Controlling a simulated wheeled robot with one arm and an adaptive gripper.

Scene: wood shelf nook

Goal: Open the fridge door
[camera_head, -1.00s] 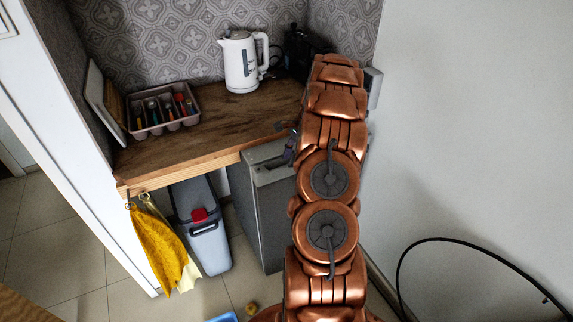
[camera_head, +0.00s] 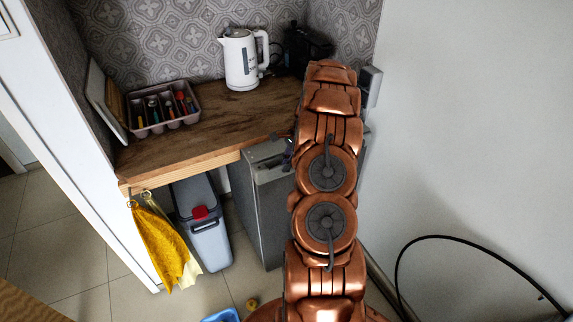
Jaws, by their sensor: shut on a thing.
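The grey fridge (camera_head: 262,205) stands on the floor under the right end of the wooden counter. Its left side and part of its top show. My copper arm covers its right part, so its door front and how far the door stands open cannot be made out. A small dark part of my gripper (camera_head: 289,152) shows at the arm's left edge, by the fridge's top edge. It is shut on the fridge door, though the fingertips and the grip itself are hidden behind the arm.
The counter (camera_head: 200,128) holds a cutlery tray (camera_head: 140,131), a white kettle (camera_head: 240,62) and a dark appliance (camera_head: 303,52). A grey bin (camera_head: 209,243) stands left of the fridge; a yellow cloth (camera_head: 158,243) hangs nearby. A white wall (camera_head: 470,130) bounds the right; a black cable (camera_head: 455,240) curves before it.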

